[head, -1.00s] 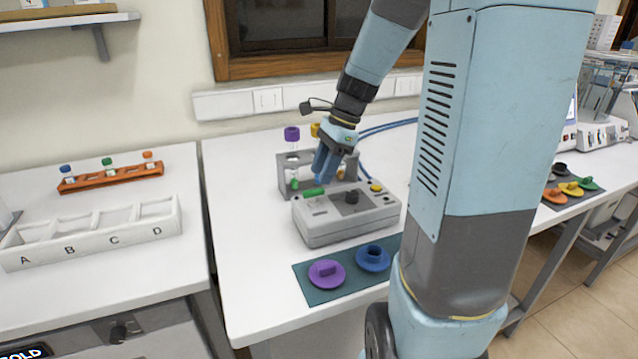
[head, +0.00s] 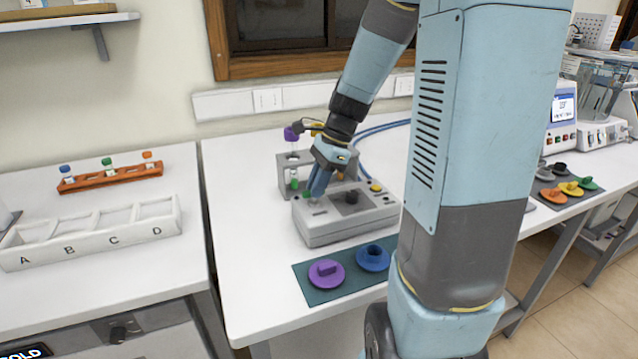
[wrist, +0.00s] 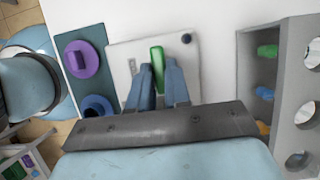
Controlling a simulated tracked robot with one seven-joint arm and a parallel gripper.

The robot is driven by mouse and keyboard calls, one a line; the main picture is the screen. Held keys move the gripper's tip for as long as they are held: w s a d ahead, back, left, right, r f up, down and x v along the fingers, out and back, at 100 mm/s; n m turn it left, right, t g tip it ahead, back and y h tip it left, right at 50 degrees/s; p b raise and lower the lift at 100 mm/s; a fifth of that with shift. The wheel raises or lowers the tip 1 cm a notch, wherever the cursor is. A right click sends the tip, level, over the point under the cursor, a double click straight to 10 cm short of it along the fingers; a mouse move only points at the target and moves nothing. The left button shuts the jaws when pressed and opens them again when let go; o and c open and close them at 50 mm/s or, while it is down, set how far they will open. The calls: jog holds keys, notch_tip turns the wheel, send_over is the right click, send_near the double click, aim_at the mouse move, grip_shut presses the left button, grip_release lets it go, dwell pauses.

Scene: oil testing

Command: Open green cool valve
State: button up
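The green valve handle (wrist: 157,56) is a bright green lever on the top of a pale grey box (head: 330,232), which sits on the white bench. In the wrist view, it lies between the two blue-grey fingers of my gripper (wrist: 159,68), which point down along its sides. The fingers look parted, with the handle in the gap; whether they touch it is not clear. In the head view, my gripper (head: 313,193) is down at the left part of the box top and mostly hides the handle.
A grey rack (head: 284,178) with capped tubes stands right behind the box. A teal mat (head: 318,296) in front holds a purple lid (head: 327,274) and a blue lid (head: 373,257). Blue hoses (head: 385,127) run behind. Bench space left of the box is clear.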

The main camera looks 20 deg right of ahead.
grip_shut()
jog(key=shift+d, duration=0.15)
